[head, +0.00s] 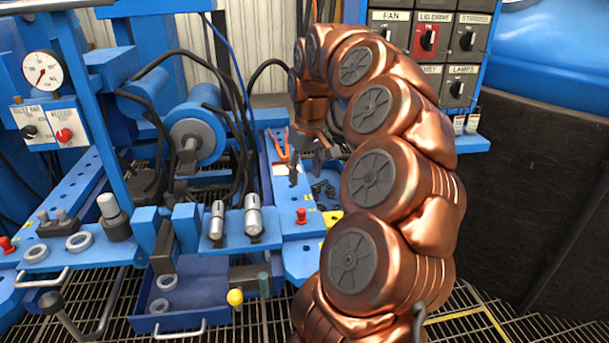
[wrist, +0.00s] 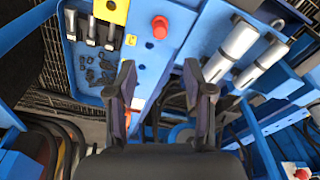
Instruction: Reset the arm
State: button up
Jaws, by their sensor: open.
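My copper arm (head: 385,180) arches up and over in the right half of the head view. It bends down at its far end to my gripper (head: 306,160). My gripper hangs fingers down above the blue bench, near a shallow blue tray with small dark parts (head: 325,190). In the wrist view my gripper (wrist: 160,82) shows two dark fingers well apart with nothing between them. Beyond the fingers lie the blue bench surface and a red knob (wrist: 160,27). My arm hides part of the bench behind it.
Two silver cylinders (head: 252,215) stand on the bench left of my gripper. Orange-handled pliers (head: 279,146) are close by. A labelled switch panel (head: 428,40) is behind my arm. A yellow-knobbed lever (head: 235,297) and a blue drawer (head: 190,300) are in front. A dark tank wall (head: 540,190) stands right.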

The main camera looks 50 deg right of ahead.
dwell(0.5)
jog(key=s+a+r+n+p, duration=0.2)
jog(key=a+r+p, duration=0.6)
jog(key=a, duration=0.2)
jog(key=s+a+r+n+p, duration=0.1)
jog(key=s+a+r+p, duration=0.1)
jog(key=a+r+p, duration=0.75)
jog(key=s+a+r+g+p, duration=0.1)
jog(key=s+a+r+p, duration=0.2)
jog(key=s+a+p, duration=0.3)
jog(key=s+a+r+g+p, duration=0.2)
jog(key=s+a+r+p, duration=0.2)
jog(key=s+p, duration=0.8)
jog(key=shift+a+r, duration=0.25)
jog(key=shift+a, duration=1.1)
jog(key=shift+s, duration=0.1)
